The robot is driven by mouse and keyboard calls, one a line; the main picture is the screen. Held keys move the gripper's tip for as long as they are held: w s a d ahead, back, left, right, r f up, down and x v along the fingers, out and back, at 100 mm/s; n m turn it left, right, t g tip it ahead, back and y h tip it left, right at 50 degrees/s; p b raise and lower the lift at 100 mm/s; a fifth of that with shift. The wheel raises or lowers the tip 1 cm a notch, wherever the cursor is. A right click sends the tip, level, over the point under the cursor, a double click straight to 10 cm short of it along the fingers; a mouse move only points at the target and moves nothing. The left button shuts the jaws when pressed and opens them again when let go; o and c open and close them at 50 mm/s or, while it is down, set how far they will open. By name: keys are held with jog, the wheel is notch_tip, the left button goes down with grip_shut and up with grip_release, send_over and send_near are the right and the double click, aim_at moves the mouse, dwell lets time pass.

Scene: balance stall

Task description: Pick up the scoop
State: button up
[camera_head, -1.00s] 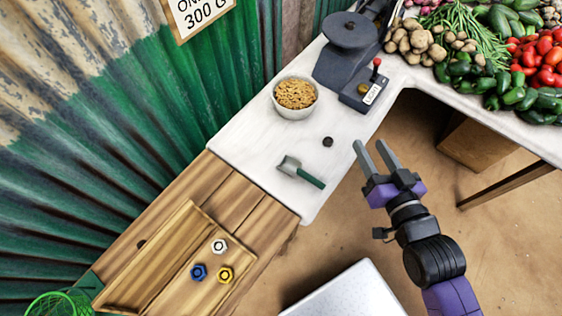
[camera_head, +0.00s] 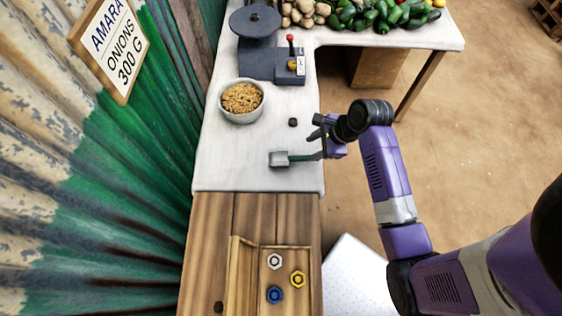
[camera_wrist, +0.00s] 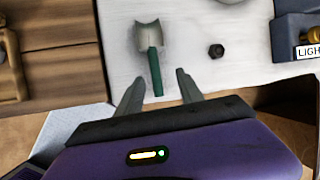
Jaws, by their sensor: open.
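The scoop (camera_head: 280,159) lies on the white counter near its right edge, with a grey metal head at the left and a green handle pointing right. My gripper (camera_wrist: 157,84) is open and empty, with a gap on both sides of the handle. In the head view my gripper (camera_head: 318,150) is at the counter's right edge, partly covering the handle's end.
A bowl of brown food pieces (camera_head: 242,100) and a small dark knob-like weight (camera_head: 293,122) stand on the white counter (camera_head: 225,165). A dark scale (camera_head: 256,62) is behind them. A wooden tray (camera_head: 240,262) holds white, yellow and blue nuts. A sign (camera_head: 112,45) hangs at left.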

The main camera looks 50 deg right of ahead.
aim_at(301, 158)
jog(key=shift+s+a+f+m, duration=0.1)
jog(key=shift+a+f+m, duration=0.05)
jog(key=shift+f+m, duration=0.15)
jog(key=x, duration=0.7)
jog(key=shift+a+f+p, duration=0.2)
jog(key=shift+a+p, duration=0.15)
jog(key=shift+s, duration=0.1)
jog(key=shift+c, duration=0.2)
grip_shut()
